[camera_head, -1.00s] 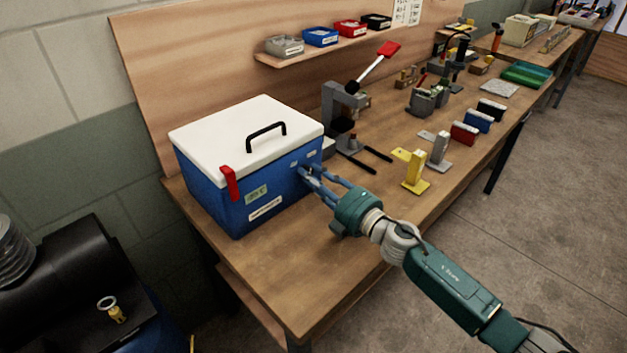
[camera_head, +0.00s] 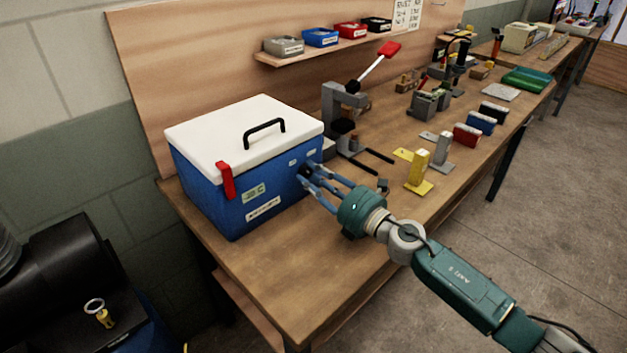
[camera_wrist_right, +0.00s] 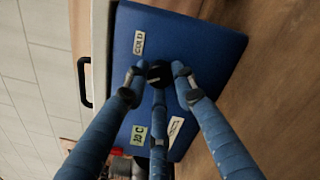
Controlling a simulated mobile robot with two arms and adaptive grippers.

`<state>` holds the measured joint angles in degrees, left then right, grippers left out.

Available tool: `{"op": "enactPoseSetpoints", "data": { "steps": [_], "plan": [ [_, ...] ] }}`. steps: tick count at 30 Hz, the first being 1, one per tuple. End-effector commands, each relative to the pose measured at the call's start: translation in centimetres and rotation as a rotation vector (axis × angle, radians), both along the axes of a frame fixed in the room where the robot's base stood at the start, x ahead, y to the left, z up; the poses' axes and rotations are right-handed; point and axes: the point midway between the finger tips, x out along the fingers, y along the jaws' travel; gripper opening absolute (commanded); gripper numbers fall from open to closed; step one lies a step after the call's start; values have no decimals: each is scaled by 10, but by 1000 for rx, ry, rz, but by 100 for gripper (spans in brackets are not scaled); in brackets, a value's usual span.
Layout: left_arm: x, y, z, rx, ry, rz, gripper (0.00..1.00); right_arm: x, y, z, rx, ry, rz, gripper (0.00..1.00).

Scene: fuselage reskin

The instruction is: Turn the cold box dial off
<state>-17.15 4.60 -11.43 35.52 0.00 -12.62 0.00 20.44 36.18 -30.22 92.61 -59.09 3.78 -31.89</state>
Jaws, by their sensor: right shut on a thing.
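The cold box (camera_head: 262,212) is blue with a white lid (camera_head: 235,122), a black handle and a red latch. It sits at the near left end of the bench. My right gripper (camera_head: 308,174) reaches its right-hand side face. In the right wrist view the dial (camera_wrist_right: 159,73) is a dark round knob on the blue face, below a "COLD" label (camera_wrist_right: 139,43). The fingers of my right gripper (camera_wrist_right: 158,78) are closed around the dial. They hide part of it, and I cannot read its setting. My left gripper is not in view.
A lever press (camera_head: 343,115) stands just behind the box, with black bars lying toward the gripper. Yellow and grey stands (camera_head: 418,172) are to the right. Bins line a shelf (camera_head: 315,50) above. The bench front by my arm is clear.

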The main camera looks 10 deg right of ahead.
Motion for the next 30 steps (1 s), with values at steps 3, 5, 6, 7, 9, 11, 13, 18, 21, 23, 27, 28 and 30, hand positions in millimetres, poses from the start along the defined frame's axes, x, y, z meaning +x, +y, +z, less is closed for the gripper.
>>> {"op": "enactPoseSetpoints", "data": {
  "steps": [3, 5, 6, 7, 9, 11, 13, 18, 21, 23, 27, 28, 30],
  "plan": [
    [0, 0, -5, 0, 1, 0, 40, -2, 3, -6, -67, -31, 8, 0],
    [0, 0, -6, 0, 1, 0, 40, -2, 3, -6, -95, -47, 7, 0],
    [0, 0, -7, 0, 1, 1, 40, -2, 3, -6, -112, -57, 8, 0],
    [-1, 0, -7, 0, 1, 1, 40, -2, 3, -6, -124, -64, 7, 0],
    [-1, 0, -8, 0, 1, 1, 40, -2, 3, -6, -146, -76, 8, 0],
    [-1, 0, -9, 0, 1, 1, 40, -2, 2, -6, -163, -85, 7, 0],
    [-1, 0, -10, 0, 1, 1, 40, -2, 2, -6, -177, -93, 8, 0],
    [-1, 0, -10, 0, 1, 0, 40, -2, 2, -7, -194, -101, 8, 0],
    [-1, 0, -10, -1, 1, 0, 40, -2, 3, -7, -197, -102, 9, 0],
    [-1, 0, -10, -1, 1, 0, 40, -2, 3, -7, -197, -102, 9, 0],
    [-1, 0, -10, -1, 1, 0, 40, -2, 3, -7, -197, -102, 9, 0],
    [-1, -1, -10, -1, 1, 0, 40, -2, 3, -7, -197, -102, 9, 0],
    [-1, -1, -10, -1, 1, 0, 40, -2, 3, -8, -196, -101, 9, 28]
  ]
}}
